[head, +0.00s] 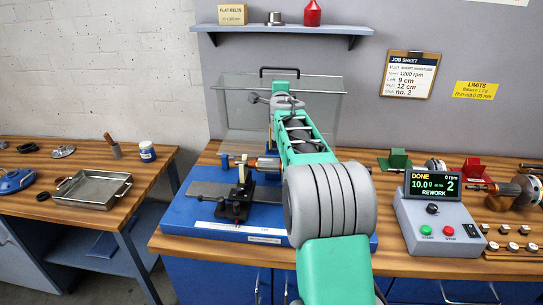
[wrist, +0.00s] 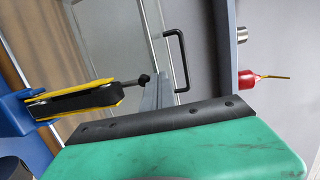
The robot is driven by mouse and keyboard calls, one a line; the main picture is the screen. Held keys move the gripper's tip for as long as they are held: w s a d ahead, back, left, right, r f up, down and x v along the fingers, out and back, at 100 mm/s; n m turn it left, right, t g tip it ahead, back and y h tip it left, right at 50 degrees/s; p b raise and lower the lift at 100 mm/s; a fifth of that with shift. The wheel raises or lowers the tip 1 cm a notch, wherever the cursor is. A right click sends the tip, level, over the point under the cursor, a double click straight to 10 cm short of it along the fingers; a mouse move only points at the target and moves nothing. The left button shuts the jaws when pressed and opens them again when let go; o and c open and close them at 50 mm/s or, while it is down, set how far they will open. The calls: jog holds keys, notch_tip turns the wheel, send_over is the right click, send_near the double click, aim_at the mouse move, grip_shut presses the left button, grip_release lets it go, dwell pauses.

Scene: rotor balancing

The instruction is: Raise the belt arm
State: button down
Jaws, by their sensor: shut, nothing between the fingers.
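The belt arm (wrist: 85,101), yellow and black with a black knob (wrist: 143,79) at its end, shows in the wrist view. That view is turned sideways, and the arm stands roughly upright from its blue base (wrist: 15,120). In the head view a dark knob (head: 254,98) shows just left of my arm; the rest of the belt arm is mostly hidden. My gripper (head: 281,88) is over the back of the blue balancing machine (head: 190,216). Its green body with a black strip (wrist: 150,121) fills the lower wrist view. It is shut and empty, apart from the knob; its fingertips are not clearly seen.
A clear guard (head: 325,88) with a black handle (head: 280,69) stands behind the machine. A copper rotor (head: 267,163) is partly hidden by my arm. The control box (head: 440,228) reads DONE, 0 rpm, REWORK. A shelf (head: 283,30) hangs above; a metal tray (head: 91,203) is left.

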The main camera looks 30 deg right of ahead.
jog(key=s+a+r+b, duration=0.4)
jog(key=s+r, duration=0.5)
jog(key=s, duration=0.1)
jog(key=s+a+f+n+g+y, duration=0.25)
jog(key=s+a+f+n, duration=0.3)
jog(key=a+f, duration=0.3)
jog(key=s+a+f+n+g+y, duration=0.25)
jog(key=s+a+f+n, duration=0.3)
jog(key=a+f, duration=0.35)
jog(key=s+a+f+n+g+y, duration=0.1)
jog(key=s+a+f+n+g, duration=0.2)
jog(key=s+f+n, duration=0.3)
jog(key=s+a+f+n+g+y, duration=0.1)
jog(key=s+a+f+n+g, duration=0.2)
jog(key=s+f, duration=1)
jog(key=s+a+n, duration=0.2)
jog(key=a+n, duration=0.1)
jog(key=shift+a+g+p, duration=0.2)
jog(key=shift+g+p, duration=0.15)
jog(key=shift+g, duration=0.05)
